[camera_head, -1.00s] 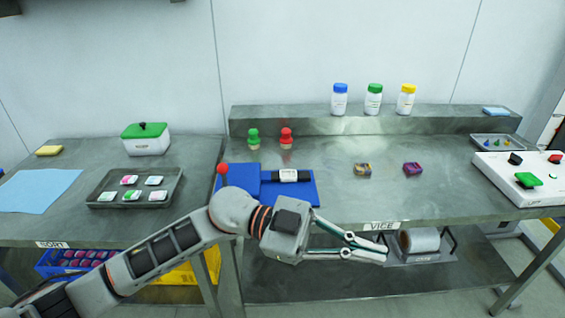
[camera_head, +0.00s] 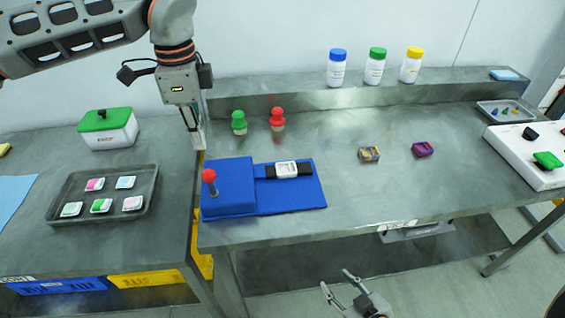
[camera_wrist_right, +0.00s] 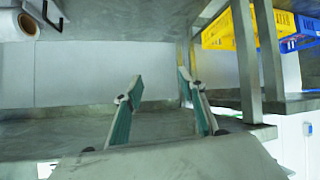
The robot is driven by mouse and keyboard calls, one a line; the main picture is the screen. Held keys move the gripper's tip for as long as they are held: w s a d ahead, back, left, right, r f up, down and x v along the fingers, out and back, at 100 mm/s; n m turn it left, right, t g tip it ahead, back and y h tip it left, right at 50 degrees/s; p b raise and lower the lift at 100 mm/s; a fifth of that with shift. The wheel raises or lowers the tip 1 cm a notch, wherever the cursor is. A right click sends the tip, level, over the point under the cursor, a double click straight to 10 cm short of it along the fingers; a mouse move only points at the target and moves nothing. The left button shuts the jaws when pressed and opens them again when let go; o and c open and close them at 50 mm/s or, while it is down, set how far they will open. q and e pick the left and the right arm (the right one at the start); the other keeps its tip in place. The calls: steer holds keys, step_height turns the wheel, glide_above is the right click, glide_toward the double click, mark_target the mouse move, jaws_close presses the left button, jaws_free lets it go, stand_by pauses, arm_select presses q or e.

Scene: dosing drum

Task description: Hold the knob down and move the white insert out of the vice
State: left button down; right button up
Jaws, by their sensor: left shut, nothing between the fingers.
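The blue vice (camera_head: 230,185) lies on the main table and has a red ball knob (camera_head: 209,175) on a short stem at its left. The white insert (camera_head: 287,169) sits between the black jaws of the vice, on its right part. My left gripper (camera_head: 195,140) points down with its fingers together and nothing in them. In the picture it is above and slightly left of the knob, apart from it. My right gripper (camera_head: 341,286) is low in front of the table's front edge, open and empty. Its spread fingers also show in the right wrist view (camera_wrist_right: 165,100).
A green peg (camera_head: 239,122) and a red peg (camera_head: 277,119) stand behind the vice. Two small patterned blocks (camera_head: 369,154) (camera_head: 422,149) lie to the right. A grey tray of small pieces (camera_head: 103,218) and a green-lidded box (camera_head: 108,130) are on the left table. The table right of the vice is mostly clear.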

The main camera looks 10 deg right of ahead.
steer(key=shift+s+f, duration=0.3)
steer(key=shift+s, duration=0.1)
steer(key=o, duration=0.4)
steer(key=shift+d+f, duration=0.1)
steer(key=w+a+r+m+g+y, duration=0.1)
steer(key=w+a+r+g+y, duration=0.2)
steer(key=a, duration=1.1)
steer(key=a+r+m+y, duration=0.1)
steer(key=a+r+y, duration=0.25)
steer(key=a, duration=1.05)
steer(key=s+a+r+n+g+y, duration=0.25)
steer(key=s+a+g, duration=0.35)
steer(key=a, duration=0.3)
steer(key=s+a+r+n+g+y, duration=0.15)
steer(key=s+a+r+g, duration=0.3)
steer(key=a, duration=0.45)
step_height(320, 180, up, 18)
steer(key=n+t+h, duration=0.3)
steer(key=n+h, duration=0.6)
steer(key=n, duration=0.3)
glide_above(285, 170)
steer(key=d, duration=0.6)
steer(key=shift+g, duration=0.25)
steer(key=x, duration=1.1)
steer(key=shift+a+f, duration=0.15)
steer(key=shift+a, duration=0.4)
